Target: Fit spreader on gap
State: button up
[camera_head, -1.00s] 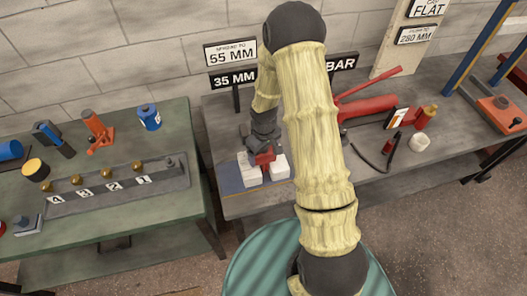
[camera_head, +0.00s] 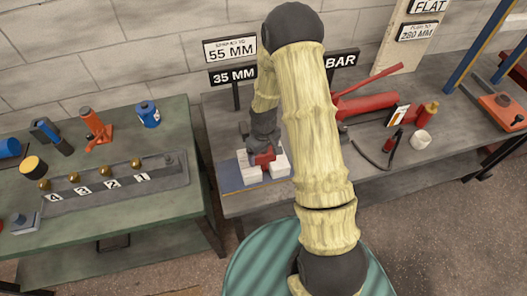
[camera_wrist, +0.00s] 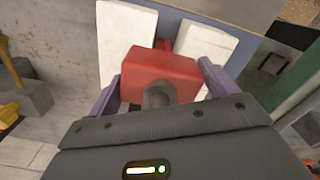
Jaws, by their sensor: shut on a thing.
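The red spreader (camera_head: 265,158) is a block with a grey stub, seen large in the wrist view (camera_wrist: 152,72). My gripper (camera_wrist: 160,88) is shut on it, with a purple finger at each side; in the head view my gripper (camera_head: 264,138) is partly dark against the arm. Two white blocks, left (camera_wrist: 125,40) and right (camera_wrist: 207,48), stand with a narrow gap between them. The spreader is over the near end of this gap and overlaps both blocks in view. I cannot tell whether it touches them or how deep it sits.
The blocks stand by a blue-grey plate (camera_head: 230,178) on the grey bench. Signs (camera_head: 230,50) reading 55 MM and 35 MM stand behind. A red pump (camera_head: 368,106) and a hose lie right of my arm. A green bench (camera_head: 110,215) stands left.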

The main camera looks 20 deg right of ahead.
jog(key=o, duration=1.6)
jog(key=shift+c, duration=0.2)
notch_tip(320, 180, up, 18)
jog(key=shift+f, duration=0.25)
jog(key=s+r+m+t, duration=0.1)
jog(key=s+r+m, duration=0.1)
jog(key=s, duration=0.5)
jog(key=s+r+m+t, duration=0.1)
jog(key=s+r+m, duration=0.2)
jog(key=s, duration=0.4)
jog(key=shift+d+t+p, duration=0.15)
jog(key=shift+t+p, duration=0.15)
jog(key=shift+p, duration=0.1)
jog(key=shift+s, duration=0.1)
